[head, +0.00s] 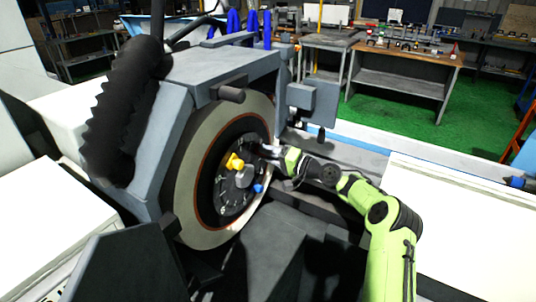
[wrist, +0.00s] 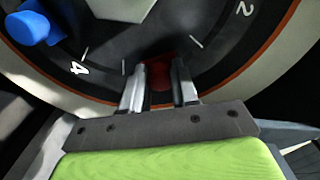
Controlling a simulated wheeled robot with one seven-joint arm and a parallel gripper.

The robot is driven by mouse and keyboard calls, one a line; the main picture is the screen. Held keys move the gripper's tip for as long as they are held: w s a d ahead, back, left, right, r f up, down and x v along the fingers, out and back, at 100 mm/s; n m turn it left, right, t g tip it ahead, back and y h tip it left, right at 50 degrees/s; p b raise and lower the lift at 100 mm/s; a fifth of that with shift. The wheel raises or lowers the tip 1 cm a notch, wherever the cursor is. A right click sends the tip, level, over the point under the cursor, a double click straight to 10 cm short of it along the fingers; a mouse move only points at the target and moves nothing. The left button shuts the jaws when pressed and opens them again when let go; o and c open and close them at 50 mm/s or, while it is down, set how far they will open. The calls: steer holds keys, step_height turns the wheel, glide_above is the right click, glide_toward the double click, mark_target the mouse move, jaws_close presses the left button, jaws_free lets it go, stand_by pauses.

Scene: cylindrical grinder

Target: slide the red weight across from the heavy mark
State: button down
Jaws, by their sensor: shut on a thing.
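The red weight (wrist: 160,75) sits on the dark face of the grinding wheel hub (wrist: 110,55), between marks 4 and 2 in the wrist view. My gripper (wrist: 158,84) is shut on it, with one finger on each side. In the head view my gripper (head: 274,151) is at the right upper part of the hub and hides the red weight. A yellow weight (head: 235,162) and a blue weight (head: 259,188) sit on the same hub face. The blue weight also shows at the upper left of the wrist view (wrist: 32,25). I cannot make out the heavy mark.
The pale grinding wheel (head: 185,185) rings the hub inside a grey guard (head: 215,65). A black bellows hose (head: 125,100) is at the left. A grey box (head: 312,98) juts out above my gripper. Workbenches (head: 405,75) stand far behind on green floor.

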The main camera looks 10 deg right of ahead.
steer(key=c, duration=0.9)
jaws_free()
steer(key=shift+s, duration=0.1)
steer(key=shift+o, duration=0.2)
steer(key=b+v, duration=0.1)
steer(key=v, duration=1.4)
steer(key=shift+s+d, duration=0.25)
steer(key=shift+d, duration=0.05)
steer(key=shift+r, duration=0.1)
